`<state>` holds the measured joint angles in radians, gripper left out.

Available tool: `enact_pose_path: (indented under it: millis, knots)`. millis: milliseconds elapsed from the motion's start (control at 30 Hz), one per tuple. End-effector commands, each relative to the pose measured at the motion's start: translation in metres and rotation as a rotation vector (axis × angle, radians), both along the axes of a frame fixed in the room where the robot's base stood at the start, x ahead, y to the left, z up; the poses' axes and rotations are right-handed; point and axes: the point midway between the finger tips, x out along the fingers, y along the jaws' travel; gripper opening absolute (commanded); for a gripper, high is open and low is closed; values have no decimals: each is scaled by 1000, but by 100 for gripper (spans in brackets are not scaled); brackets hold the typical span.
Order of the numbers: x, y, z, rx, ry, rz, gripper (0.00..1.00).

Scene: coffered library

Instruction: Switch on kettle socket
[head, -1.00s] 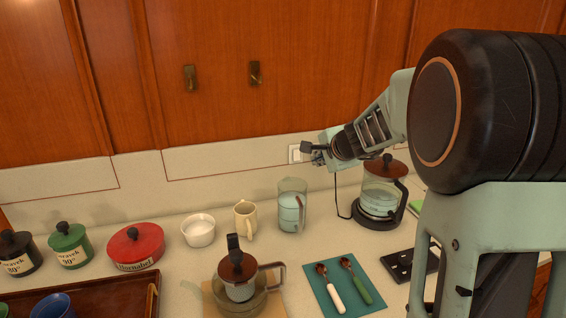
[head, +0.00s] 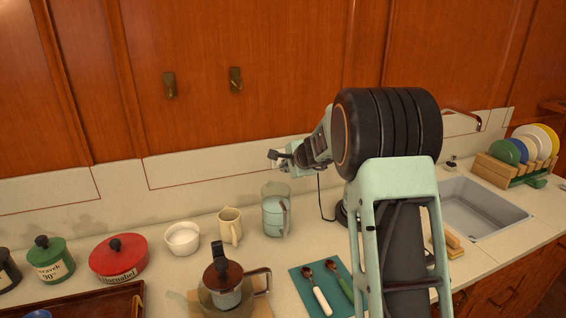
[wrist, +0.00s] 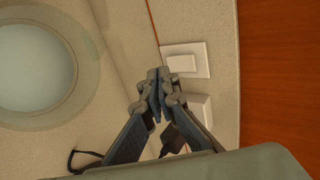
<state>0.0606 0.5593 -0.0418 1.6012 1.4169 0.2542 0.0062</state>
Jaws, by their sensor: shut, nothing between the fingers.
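The white wall switch (wrist: 181,63), a square plate with a raised rocker, shows in the wrist view on the pale backsplash. Just below it in that view is a second white plate (wrist: 201,107), partly covered by my fingers, with a dark plug (wrist: 172,140) close by. My gripper (wrist: 158,82) is shut and empty, its tips beside the switch plate; I cannot tell whether they touch. In the head view my gripper (head: 274,155) is at the backsplash, and my arm hides most of the kettle (head: 341,213). A dark cord (head: 321,196) hangs beside it.
A glass jug (head: 276,212) stands below my gripper and fills the left of the wrist view (wrist: 42,66). A cream mug (head: 230,226) and white bowl (head: 182,239) are left of it. A sink (head: 484,208) and dish rack (head: 497,171) are at right.

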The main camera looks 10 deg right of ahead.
Motion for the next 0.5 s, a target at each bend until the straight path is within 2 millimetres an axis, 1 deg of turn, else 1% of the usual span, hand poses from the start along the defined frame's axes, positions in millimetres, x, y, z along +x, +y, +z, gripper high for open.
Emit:
enact_pose_path:
  millis: [100,200,500]
  knots:
    - [12,3,0,-1,2,1,0]
    - [18,4,0,-1,1,1,0]
    - [22,4,-3,0,0,0,0]
